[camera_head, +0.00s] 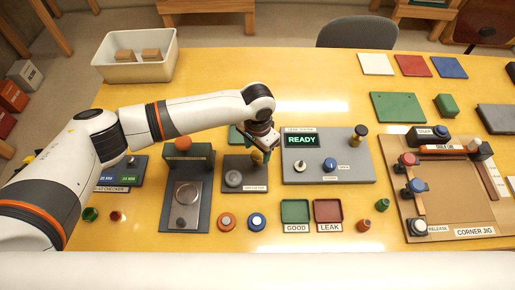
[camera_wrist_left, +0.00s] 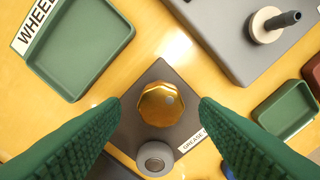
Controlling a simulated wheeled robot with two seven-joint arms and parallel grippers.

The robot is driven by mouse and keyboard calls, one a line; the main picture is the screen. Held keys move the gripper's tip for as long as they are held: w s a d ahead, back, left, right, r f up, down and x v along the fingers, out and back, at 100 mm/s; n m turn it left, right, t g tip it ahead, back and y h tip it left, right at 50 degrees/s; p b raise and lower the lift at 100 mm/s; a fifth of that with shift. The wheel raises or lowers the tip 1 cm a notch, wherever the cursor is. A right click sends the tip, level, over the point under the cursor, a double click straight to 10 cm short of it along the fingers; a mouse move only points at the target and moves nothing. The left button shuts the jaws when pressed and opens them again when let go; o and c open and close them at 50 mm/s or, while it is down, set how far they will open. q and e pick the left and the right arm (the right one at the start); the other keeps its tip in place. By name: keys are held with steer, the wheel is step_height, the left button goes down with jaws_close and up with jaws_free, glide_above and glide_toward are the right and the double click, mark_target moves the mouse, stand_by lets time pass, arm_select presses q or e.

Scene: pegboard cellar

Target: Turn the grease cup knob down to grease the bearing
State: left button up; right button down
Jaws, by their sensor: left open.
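The grease cup knob (camera_wrist_left: 161,104) is a brass, many-sided cap on a dark grey base plate (camera_wrist_left: 185,132) labelled "GREASE...". A round grey part (camera_wrist_left: 155,158) stands beside it on the same plate, and it also shows in the head view (camera_head: 233,179). My left gripper (camera_wrist_left: 160,103) is open, with its green ridged fingers on either side of the knob in the left wrist view. I cannot tell how far above the knob the fingertips are. In the head view my left gripper (camera_head: 262,152) hangs over the plate and largely hides the knob. My right gripper is not in view.
A grey tester with a "READY" display (camera_head: 301,140) stands close to the right. A dark press-like fixture (camera_head: 172,214) stands to the left. Green GOOD (camera_head: 296,211) and red LEAK (camera_head: 328,211) trays lie in front. A green tray (camera_wrist_left: 85,50) lies behind the plate.

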arm_select(q)
steer(key=shift+f, duration=1)
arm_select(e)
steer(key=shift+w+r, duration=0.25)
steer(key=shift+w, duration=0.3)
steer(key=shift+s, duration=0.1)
arm_select(q)
steer(key=c, duration=1)
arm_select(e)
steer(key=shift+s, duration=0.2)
